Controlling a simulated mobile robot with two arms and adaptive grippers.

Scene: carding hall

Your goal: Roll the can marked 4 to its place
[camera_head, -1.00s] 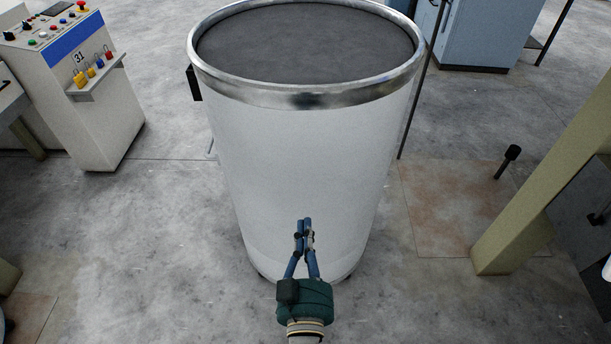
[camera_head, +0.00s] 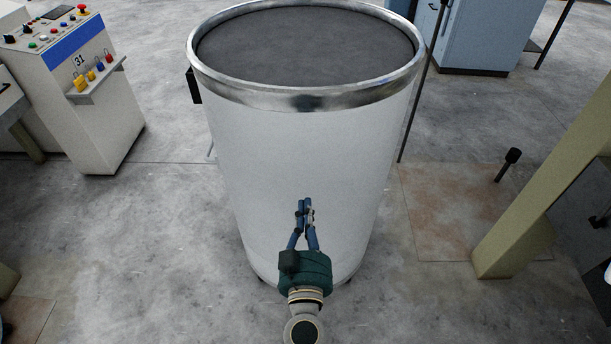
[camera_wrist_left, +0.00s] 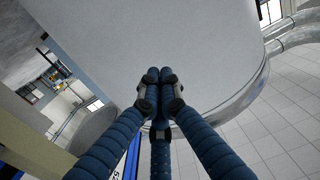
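A large white can (camera_head: 310,160) with a shiny metal rim and a dark grey top stands upright on the floor straight ahead in the head view. No number shows on the side facing me. My left gripper (camera_head: 305,203) is in front of the can's lower wall, its blue fingers pointing at it and drawn together with nothing seen between them. In the left wrist view the closed fingertips (camera_wrist_left: 154,76) are in front of the can's pale wall (camera_wrist_left: 190,40); I cannot tell whether they touch it. My right gripper is not in view.
A control cabinet marked 31 (camera_head: 95,125) with padlocks stands at the left. A blue-grey cabinet (camera_head: 485,40) is behind on the right. A beige post (camera_head: 545,190) and a short black-topped lever (camera_head: 507,163) stand at the right. Concrete floor (camera_head: 170,240) is clear left of the can.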

